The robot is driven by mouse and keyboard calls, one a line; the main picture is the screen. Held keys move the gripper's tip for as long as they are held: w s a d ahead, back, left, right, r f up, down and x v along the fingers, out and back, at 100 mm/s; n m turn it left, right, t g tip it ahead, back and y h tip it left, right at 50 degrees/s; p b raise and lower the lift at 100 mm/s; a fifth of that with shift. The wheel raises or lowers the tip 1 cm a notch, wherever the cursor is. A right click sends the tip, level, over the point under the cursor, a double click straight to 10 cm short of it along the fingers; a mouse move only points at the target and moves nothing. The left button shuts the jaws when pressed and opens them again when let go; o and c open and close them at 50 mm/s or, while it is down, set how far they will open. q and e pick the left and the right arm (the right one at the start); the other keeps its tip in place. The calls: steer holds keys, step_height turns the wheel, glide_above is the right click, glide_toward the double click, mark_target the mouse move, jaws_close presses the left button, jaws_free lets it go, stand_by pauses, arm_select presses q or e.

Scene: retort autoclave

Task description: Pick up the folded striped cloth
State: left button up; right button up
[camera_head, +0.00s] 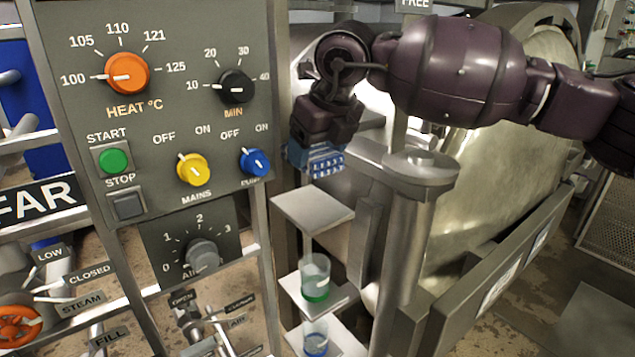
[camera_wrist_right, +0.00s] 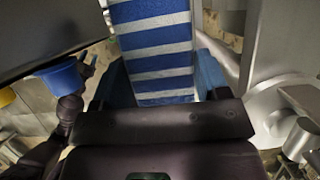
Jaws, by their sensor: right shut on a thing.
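The folded striped cloth (camera_head: 326,162), blue and white, hangs at my right gripper (camera_head: 315,150) in the head view. In the right wrist view the cloth (camera_wrist_right: 155,50) fills the space between the two blue fingers of the right gripper (camera_wrist_right: 160,82), which is shut on it. In the head view the cloth is above a small metal shelf (camera_head: 313,208), apart from it as far as I can see. Part of the cloth is hidden by the gripper. My left gripper is not in either view.
A control panel (camera_head: 165,60) with knobs stands close to the left of the gripper. A steel post (camera_head: 405,240) and the large round vessel (camera_head: 480,170) are on the right. Lower shelves hold a green-banded glass (camera_head: 315,278) and a blue-banded glass (camera_head: 316,337).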

mark_target(318, 152)
step_height(318, 152, up, 12)
steer(key=shift+f, duration=0.15)
steer(key=o, duration=0.4)
steer(key=shift+c, duration=1.6)
steer(key=shift+f, duration=0.1)
